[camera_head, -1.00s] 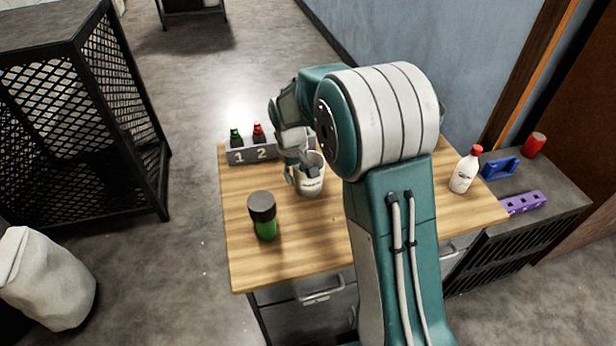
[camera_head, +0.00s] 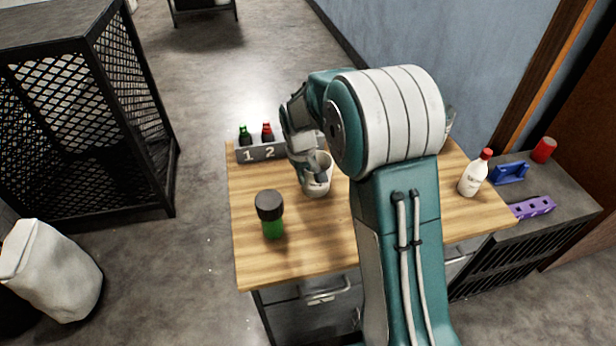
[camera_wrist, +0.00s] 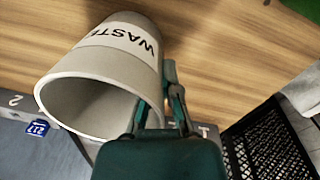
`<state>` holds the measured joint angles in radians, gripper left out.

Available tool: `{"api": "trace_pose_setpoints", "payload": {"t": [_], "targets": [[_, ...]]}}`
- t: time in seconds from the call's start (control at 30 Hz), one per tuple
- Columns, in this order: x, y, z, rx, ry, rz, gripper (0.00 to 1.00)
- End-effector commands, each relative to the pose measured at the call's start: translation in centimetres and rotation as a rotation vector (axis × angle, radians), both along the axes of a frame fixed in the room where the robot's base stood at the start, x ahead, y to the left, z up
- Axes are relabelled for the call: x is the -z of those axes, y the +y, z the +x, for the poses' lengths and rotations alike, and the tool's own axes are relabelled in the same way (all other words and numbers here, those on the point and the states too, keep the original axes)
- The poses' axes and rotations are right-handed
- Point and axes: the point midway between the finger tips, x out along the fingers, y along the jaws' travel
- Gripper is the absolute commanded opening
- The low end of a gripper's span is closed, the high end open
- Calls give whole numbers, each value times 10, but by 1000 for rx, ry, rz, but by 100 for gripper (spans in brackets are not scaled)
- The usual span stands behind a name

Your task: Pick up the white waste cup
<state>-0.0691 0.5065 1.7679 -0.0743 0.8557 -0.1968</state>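The white waste cup (camera_head: 317,186) stands upright on the wooden table top, behind and to the right of the green shaker. In the wrist view its wide mouth and the "WASTE" lettering show on the cup (camera_wrist: 105,55). My gripper (camera_head: 311,176) reaches down at its left rim, with one finger inside the mouth and one outside. In the wrist view my gripper (camera_wrist: 163,100) has its fingers close together on either side of the cup wall, and appears shut on it. The exact finger contact is partly hidden.
A dark-lidded green shaker (camera_head: 271,215) stands in front of the cup. A numbered rack (camera_head: 263,152) with green and red bottles is behind. A white red-capped bottle (camera_head: 473,176) stands at the right. A black mesh cage (camera_head: 130,120) is left of the table (camera_head: 250,258).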

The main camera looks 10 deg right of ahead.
Motion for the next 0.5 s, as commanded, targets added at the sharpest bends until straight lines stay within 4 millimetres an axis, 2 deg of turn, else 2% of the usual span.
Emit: {"api": "trace_pose_setpoints", "payload": {"t": [0.27, 0.5], "targets": [[-32, 0, 1, 0, -5, 1, 0], [-60, -1, -24, 0, -4, 0, 0]]}}
